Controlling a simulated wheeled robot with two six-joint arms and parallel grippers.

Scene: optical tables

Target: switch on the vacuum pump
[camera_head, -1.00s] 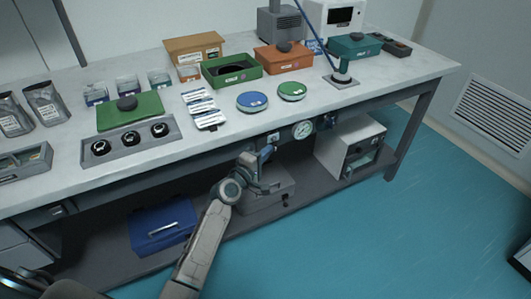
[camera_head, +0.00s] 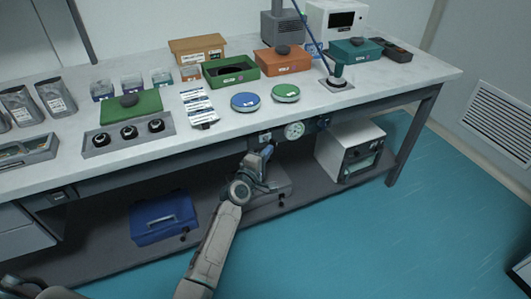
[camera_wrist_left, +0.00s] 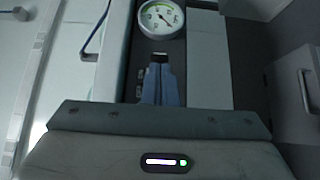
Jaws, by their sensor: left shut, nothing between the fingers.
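My left gripper (camera_head: 267,150) is shut and empty, just below the front edge of the bench. Its fingers also show in the left wrist view (camera_wrist_left: 160,82), pressed together and pointing at a dark panel. A round dial gauge (camera_head: 294,130) with a white face sits on the panel under the bench top, to the right of the fingertips; it also shows in the wrist view (camera_wrist_left: 161,18). A small light plate (camera_head: 265,137) lies just above the fingertips. A grey box (camera_head: 276,181) behind the gripper may be the vacuum pump, partly hidden. I cannot tell if the fingers touch anything.
A white boxed instrument (camera_head: 350,150) stands on the lower shelf at right, and a blue case (camera_head: 162,220) at left. The bench top (camera_head: 400,85) carries trays, boxes and two round lids. The turquoise floor (camera_head: 350,245) in front is clear.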

